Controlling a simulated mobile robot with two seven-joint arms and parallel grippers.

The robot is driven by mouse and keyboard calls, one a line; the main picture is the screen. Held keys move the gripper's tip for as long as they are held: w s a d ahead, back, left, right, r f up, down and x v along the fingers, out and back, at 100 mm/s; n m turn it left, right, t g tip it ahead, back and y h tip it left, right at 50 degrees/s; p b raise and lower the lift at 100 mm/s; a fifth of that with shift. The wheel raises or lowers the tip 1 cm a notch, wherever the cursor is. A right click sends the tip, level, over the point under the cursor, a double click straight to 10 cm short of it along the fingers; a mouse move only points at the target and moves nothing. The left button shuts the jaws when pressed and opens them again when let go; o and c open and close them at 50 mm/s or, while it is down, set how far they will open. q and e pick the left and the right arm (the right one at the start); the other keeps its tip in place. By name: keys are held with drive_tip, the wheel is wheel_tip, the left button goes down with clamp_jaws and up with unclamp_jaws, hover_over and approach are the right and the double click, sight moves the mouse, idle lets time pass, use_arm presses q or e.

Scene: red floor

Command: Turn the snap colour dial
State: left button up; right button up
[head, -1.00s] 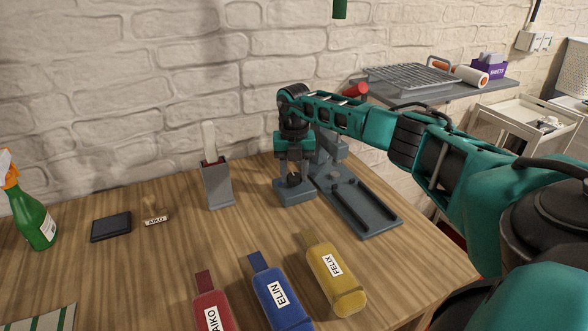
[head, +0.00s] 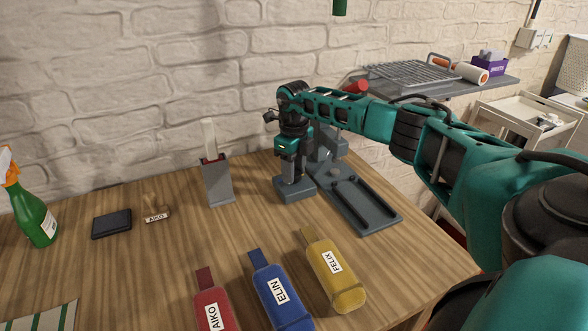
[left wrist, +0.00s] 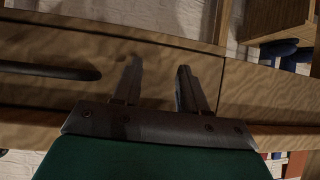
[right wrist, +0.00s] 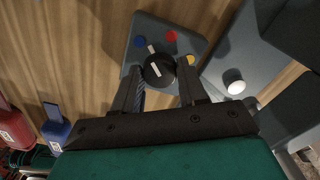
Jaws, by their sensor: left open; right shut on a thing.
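The snap colour dial is a black round knob (right wrist: 158,68) with a white pointer line on a grey base (right wrist: 134,48). Blue, red and yellow dots surround the knob. The pointer faces between the blue and red dots, nearer blue. The grey base (head: 296,194) also shows in the head view, where my gripper hides the knob. My right gripper (head: 293,178) reaches down over it; in the right wrist view its fingers (right wrist: 159,76) are shut on the knob from both sides. My left gripper (left wrist: 160,68) is open and empty in the left wrist view, near wooden surfaces.
A grey tray-like stand (head: 362,205) lies close right of the dial. A grey upright holder (head: 217,184) stands to its left. Red (head: 211,310), blue (head: 280,296) and yellow (head: 335,275) name-labelled items lie in front. A stamp (head: 155,209), dark pad (head: 112,224) and spray bottle (head: 36,213) are left.

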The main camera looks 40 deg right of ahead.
drive_tip(key=shift+n, duration=1.2)
drive_tip(key=shift+r, duration=0.1)
drive_tip(key=o, duration=1.1)
drive_tip(key=shift+c, duration=0.2)
wheel_tip(320, 180, up, 13)
